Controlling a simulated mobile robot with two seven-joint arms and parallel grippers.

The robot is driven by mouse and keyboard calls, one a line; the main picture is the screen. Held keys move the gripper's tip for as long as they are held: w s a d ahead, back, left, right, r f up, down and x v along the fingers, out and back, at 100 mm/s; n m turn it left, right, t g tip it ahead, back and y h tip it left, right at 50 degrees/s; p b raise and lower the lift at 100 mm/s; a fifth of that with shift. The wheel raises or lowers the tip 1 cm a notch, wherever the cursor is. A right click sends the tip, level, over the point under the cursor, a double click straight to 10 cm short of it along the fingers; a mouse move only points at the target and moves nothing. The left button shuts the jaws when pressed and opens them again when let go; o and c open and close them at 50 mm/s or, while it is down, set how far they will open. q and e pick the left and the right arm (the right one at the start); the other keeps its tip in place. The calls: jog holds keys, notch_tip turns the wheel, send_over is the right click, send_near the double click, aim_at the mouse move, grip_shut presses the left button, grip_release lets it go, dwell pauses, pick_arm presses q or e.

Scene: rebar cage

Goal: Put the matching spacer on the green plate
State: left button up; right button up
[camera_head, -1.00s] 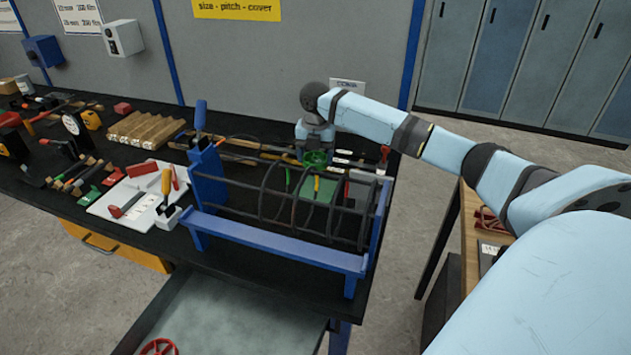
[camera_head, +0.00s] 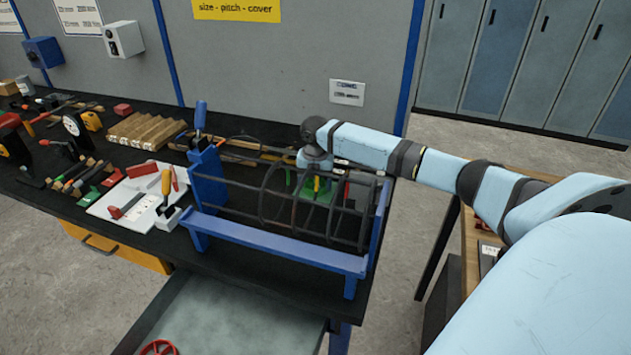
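My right gripper (camera_head: 315,175) points down over the green plate (camera_head: 317,200), behind the bars of the rebar cage (camera_head: 265,205). A green round spacer (camera_head: 312,186) is at its fingertips, low at the plate. The cage bars and the gripper partly hide the spacer, so I cannot tell whether it touches the plate or whether the fingers are still closed on it. A red wheel-shaped spacer (camera_head: 160,348) lies in the open drawer at the bottom. My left gripper is not in view.
The blue frame (camera_head: 275,242) holding the cage stands in front of the plate. A white board (camera_head: 130,205) with tools, wooden bars (camera_head: 145,128) and several hand tools fill the bench to the left. A wooden table (camera_head: 470,255) stands at the right.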

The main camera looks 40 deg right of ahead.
jog(key=o, duration=0.9)
jog(key=shift+f, duration=0.15)
notch_tip(320, 180, up, 12)
jog(key=shift+r, duration=0.2)
